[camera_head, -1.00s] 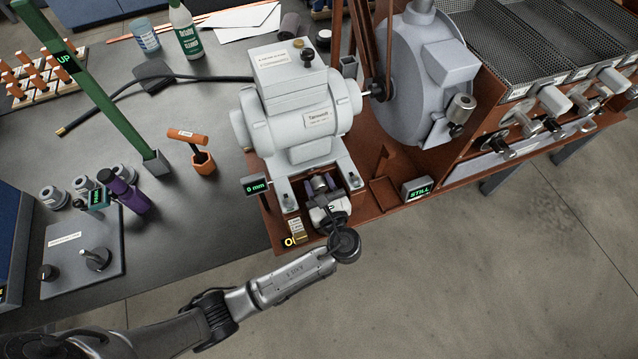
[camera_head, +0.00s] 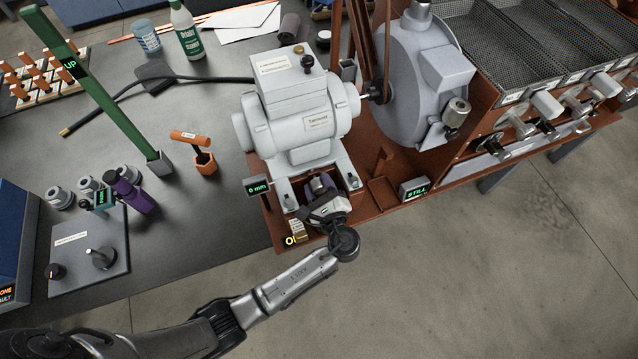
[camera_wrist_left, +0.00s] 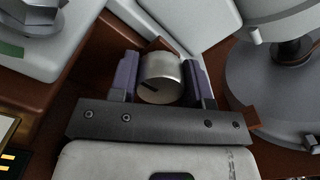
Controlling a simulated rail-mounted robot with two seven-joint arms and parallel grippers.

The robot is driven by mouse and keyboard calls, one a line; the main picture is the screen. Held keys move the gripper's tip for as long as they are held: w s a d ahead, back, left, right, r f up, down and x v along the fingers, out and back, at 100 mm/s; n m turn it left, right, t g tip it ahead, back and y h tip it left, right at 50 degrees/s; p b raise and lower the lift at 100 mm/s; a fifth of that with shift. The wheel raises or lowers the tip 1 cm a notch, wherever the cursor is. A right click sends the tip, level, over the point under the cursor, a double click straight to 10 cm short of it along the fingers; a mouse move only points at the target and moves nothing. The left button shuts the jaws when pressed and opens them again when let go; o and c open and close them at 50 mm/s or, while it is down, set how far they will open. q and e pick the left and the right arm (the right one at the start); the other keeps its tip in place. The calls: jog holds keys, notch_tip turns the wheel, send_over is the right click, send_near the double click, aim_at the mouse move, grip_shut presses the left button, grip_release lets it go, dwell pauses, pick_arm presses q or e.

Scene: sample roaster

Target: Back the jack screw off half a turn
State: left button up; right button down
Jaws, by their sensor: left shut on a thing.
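The jack screw's round metal head (camera_wrist_left: 160,78) shows in the left wrist view, with a dark slot mark on its face. My left gripper (camera_wrist_left: 158,80) has its purple-padded fingers on either side of the head and is shut on it. In the head view the left gripper (camera_head: 321,188) is at the front foot of the grey motor (camera_head: 305,120), and the gripper body hides the screw there. A small display reading "0 mm" (camera_head: 257,187) stands left of the motor base. My right gripper is not in view.
A "STILL" display (camera_head: 415,190) sits to the right on the red-brown base. A yellow-lettered label (camera_head: 292,239) lies just left of the gripper. The floor in front is clear.

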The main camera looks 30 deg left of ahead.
pick_arm(q)
jog(key=shift+n, duration=0.6)
jog(key=o, duration=0.9)
jog(key=shift+s+d, duration=0.35)
jog(key=shift+d, duration=0.05)
jog(key=p+v, duration=0.2)
jog(key=v, duration=1)
jog(key=shift+s+d, duration=0.25)
jog(key=shift+s, duration=0.05)
